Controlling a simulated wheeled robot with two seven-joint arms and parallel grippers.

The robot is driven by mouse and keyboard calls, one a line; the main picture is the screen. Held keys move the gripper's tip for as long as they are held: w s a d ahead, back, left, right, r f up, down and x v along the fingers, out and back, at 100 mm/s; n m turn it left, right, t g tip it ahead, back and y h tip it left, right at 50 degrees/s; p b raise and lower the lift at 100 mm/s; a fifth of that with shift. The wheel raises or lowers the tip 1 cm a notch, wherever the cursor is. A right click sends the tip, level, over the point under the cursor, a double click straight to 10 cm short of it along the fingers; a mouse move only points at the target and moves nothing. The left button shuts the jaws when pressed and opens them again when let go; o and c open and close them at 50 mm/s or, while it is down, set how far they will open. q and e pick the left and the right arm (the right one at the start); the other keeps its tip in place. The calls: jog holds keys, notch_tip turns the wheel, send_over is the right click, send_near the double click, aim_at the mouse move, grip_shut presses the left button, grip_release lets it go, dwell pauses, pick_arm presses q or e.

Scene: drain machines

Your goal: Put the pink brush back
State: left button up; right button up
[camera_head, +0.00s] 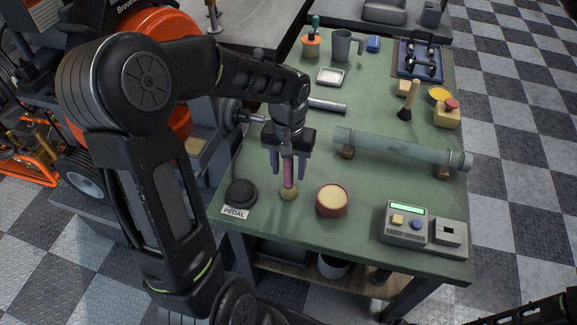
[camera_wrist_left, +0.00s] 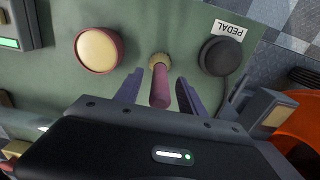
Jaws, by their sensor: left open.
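The pink brush (camera_head: 289,179) stands upright on the green table, with its pale bristle end down and its pink handle up. My left gripper (camera_head: 283,172) is above it with its fingers pointing down, one on each side of the handle. In the left wrist view the pink brush (camera_wrist_left: 160,85) shows between the two open fingers (camera_wrist_left: 158,92), with a gap on both sides. A round pink pot with a cream top (camera_head: 332,200) stands just right of the brush. My right gripper is not in view.
A black pedal (camera_head: 241,192) lies left of the brush. A grey pipe (camera_head: 400,148) rests on blocks behind the pot. A control box (camera_head: 405,224) stands front right. Another brush (camera_head: 408,104), a mug (camera_head: 342,46) and a small tray (camera_head: 331,77) are farther back.

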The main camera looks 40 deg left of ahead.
pick_arm(q)
notch_tip(320, 180, up, 8)
jog(key=shift+f+p, duration=0.1)
jog(key=shift+p, duration=0.45)
jog(key=shift+s, duration=0.1)
dwell(0.5)
